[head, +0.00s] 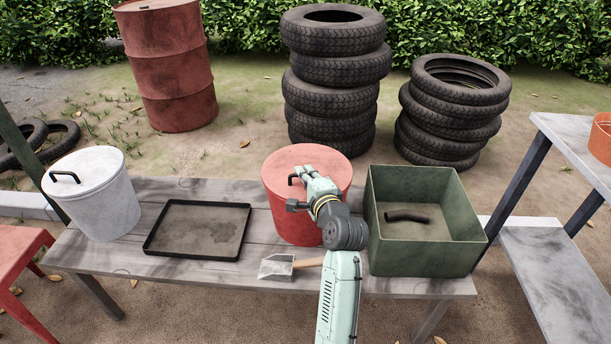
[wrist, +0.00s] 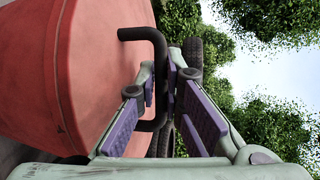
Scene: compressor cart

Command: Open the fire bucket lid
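The red fire bucket (head: 290,220) stands on the grey plank table with its round red lid (head: 330,163) on top, seated flat. The lid's black bar handle (head: 291,181) is at the left of the lid. In the wrist view the red lid (wrist: 105,75) fills the left side, and the black handle (wrist: 157,60) stands out from it. My gripper (head: 299,187) is over the bucket, partly hiding the lid. In the wrist view my gripper (wrist: 161,85) has its purple-padded fingers spread, with the handle between their tips; contact is not clear.
A green bin (head: 430,258) holding a dark curved piece stands close right of the bucket. A black tray (head: 194,251) and a lidded white bucket (head: 105,208) are to the left. Tyre stacks (head: 334,95) and a drum (head: 170,70) stand behind.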

